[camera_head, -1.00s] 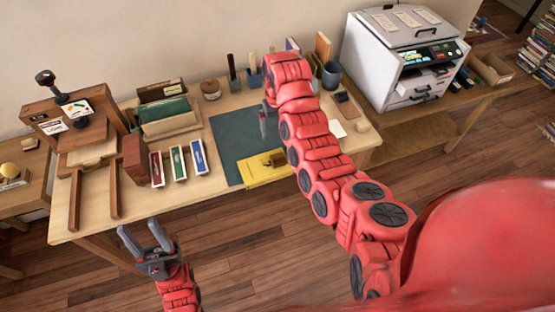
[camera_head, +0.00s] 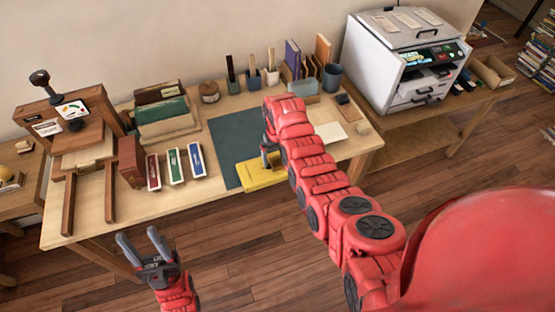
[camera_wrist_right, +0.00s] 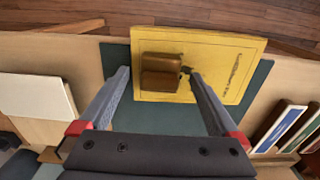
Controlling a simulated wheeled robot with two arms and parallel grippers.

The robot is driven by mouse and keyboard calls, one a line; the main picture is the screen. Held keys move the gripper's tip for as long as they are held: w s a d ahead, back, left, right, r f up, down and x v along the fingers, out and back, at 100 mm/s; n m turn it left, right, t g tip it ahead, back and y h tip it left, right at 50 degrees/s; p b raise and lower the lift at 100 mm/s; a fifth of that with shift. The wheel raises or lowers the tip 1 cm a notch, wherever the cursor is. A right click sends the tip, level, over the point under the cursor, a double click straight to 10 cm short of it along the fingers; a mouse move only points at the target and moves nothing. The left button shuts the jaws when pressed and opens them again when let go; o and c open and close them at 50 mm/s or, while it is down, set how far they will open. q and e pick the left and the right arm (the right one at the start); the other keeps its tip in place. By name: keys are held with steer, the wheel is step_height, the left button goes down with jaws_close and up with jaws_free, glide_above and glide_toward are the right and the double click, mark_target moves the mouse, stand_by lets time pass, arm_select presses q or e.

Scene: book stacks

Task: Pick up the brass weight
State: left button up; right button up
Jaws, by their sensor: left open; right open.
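The brass weight (camera_wrist_right: 162,72) is a small brown-gold block lying on a yellow book (camera_wrist_right: 215,68) in the right wrist view. In the head view the weight (camera_head: 257,172) shows only partly beside my right gripper, on the yellow book (camera_head: 262,181) at the front edge of the green mat. My left gripper (camera_head: 143,242) is open and empty, in front of the table's front edge.
A green mat (camera_head: 232,140) lies under the yellow book. Red, green and blue boxes (camera_head: 175,166) stand left of it, beside a wooden press (camera_head: 75,135). Pots and upright books line the back. A white printer (camera_head: 405,60) stands at right.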

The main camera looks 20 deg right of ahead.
steer(key=shift+f, duration=0.2)
jaws_close()
stand_by(0.4)
